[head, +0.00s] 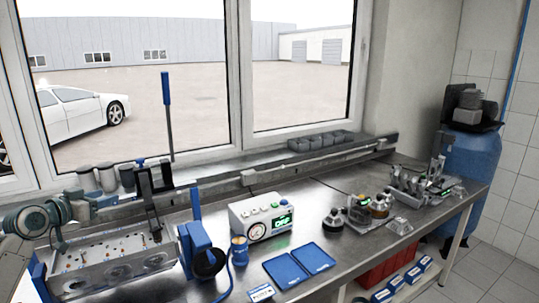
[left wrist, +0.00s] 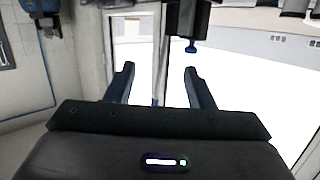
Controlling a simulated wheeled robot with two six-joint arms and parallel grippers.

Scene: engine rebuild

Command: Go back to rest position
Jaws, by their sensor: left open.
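My left gripper (head: 104,203) is at the left of the head view, pointing right above the far edge of the engine-block fixture (head: 100,283). In the left wrist view, its two fingers (left wrist: 158,85) stand wide apart with nothing between their tips. That view looks upside down, with the window and the bright yard behind the fingers. A dark lever with a blue handle (head: 166,88) stands upright to the right of my gripper; its blue end shows in the left wrist view (left wrist: 190,46). My right gripper is not in view.
Several grey cylinders (head: 107,177) stand behind my left gripper by the window. A white control box (head: 262,226) and blue trays (head: 313,258) are on the metal bench, with small assemblies farther right. A long rail (head: 280,170) runs along the back. A blue drum (head: 470,165) stands beyond the bench.

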